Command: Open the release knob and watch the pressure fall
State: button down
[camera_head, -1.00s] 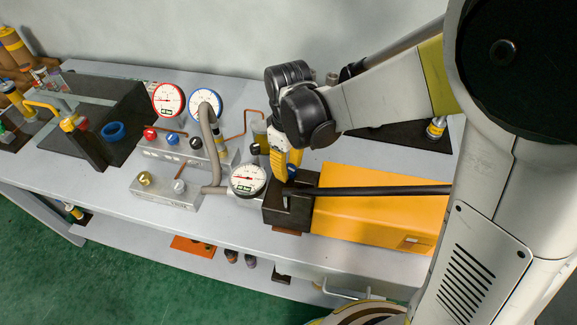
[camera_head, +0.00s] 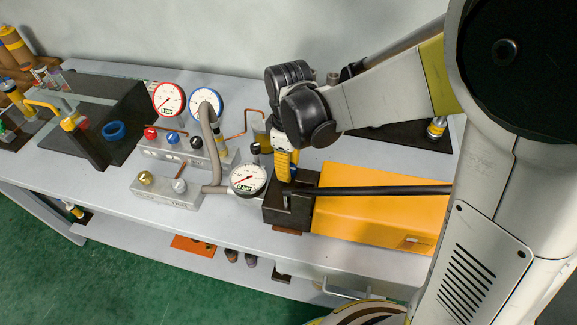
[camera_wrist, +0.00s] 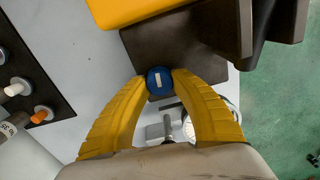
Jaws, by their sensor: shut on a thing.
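The release knob (camera_wrist: 160,82) is blue with a white mark and sits on the dark pump block (camera_wrist: 140,48) in the wrist view. My gripper (camera_wrist: 159,76) has its two yellow fingers shut on the knob from both sides. In the head view my gripper (camera_head: 286,174) points down at the dark pump block (camera_head: 275,214), and its fingers largely hide the knob. The white pressure gauge (camera_head: 248,179) stands just left of the block. Its small display seems to read 0 bar, but its needle is too small to read surely.
The orange pump body (camera_head: 370,205) and black lever (camera_head: 390,190) lie to the right. A red gauge (camera_head: 168,99), a blue gauge (camera_head: 205,104) and a valve block (camera_head: 165,188) with a grey hose stand to the left. The bench front (camera_head: 120,215) is clear.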

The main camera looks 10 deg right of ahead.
jog(key=c, duration=1)
grip_release()
jog(key=shift+c, duration=0.2)
notch_tip(320, 180, up, 12)
jog(key=s+d+m+t+b, duration=0.1)
jog(key=s+d+m+t, duration=0.6)
jog(key=s+d+m, duration=0.4)
jog(key=d+m, duration=0.1)
jog(key=d, duration=0.1)
jog(key=shift+d+m, duration=0.4)
